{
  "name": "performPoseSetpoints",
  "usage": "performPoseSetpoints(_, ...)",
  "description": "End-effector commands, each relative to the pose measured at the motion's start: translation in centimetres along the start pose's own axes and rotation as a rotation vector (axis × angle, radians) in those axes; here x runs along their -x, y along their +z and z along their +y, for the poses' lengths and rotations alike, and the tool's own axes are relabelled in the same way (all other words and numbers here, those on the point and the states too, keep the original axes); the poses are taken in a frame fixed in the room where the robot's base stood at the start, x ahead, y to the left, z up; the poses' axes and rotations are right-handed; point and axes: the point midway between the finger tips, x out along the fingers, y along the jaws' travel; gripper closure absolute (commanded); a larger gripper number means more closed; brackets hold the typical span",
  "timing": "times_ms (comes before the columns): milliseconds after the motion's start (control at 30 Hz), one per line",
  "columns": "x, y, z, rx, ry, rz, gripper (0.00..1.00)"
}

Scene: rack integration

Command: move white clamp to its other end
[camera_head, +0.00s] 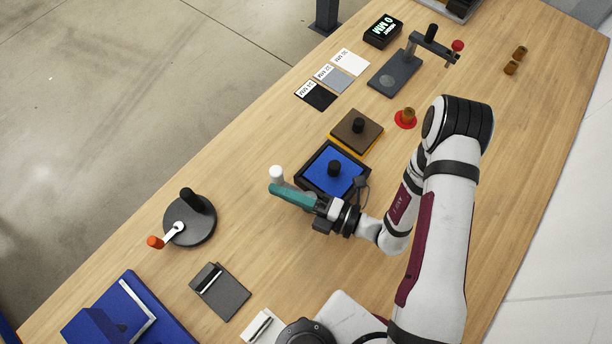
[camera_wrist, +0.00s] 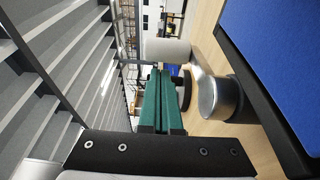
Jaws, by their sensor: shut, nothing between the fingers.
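The white clamp (camera_wrist: 167,51) shows in the wrist view as a white cylindrical knob on a metal arm, which runs to a round metal pivot beside the blue plate. In the head view its white knob (camera_head: 277,174) stands at the left side of the black fixture (camera_head: 306,163) holding the blue plate (camera_head: 345,183). My gripper (camera_head: 274,189) has teal fingers, closed together and empty, with the tips right by the knob. In the wrist view the fingers (camera_wrist: 160,74) lie just below the knob; I cannot tell whether they touch it. My fingers partly hide the clamp's arm in the head view.
A round black base (camera_head: 190,226) with an orange-tipped lever stands to the left. A brown plate (camera_head: 357,134) with a black knob sits behind the blue plate. A dark grey block (camera_head: 220,291) and a blue stand (camera_head: 125,310) are at front left. Bare table lies left of my fingers.

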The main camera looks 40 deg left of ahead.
Motion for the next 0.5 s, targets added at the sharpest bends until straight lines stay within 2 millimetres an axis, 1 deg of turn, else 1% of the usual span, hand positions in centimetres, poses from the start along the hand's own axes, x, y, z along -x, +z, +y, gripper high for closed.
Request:
performPoseSetpoints(67,0.1,-0.8,0.0,-0.004,0.0,0.0,1.0)
performPoseSetpoints(133,0.3,-2.0,0.0,-0.006,-0.001,0.0,1.0)
performPoseSetpoints(200,0.6,-3.7,0.0,-0.008,-0.001,0.0,1.0)
performPoseSetpoints(233,1.1,-3.9,0.0,-0.005,0.0,-0.006,1.0)
performPoseSetpoints(300,3.4,-3.8,0.0,0.0,0.001,-0.013,1.0)
performPoseSetpoints(400,6.2,-4.0,0.0,0.001,0.0,-0.013,1.0)
performPoseSetpoints(500,8.3,-4.3,0.0,0.003,0.0,-0.009,1.0)
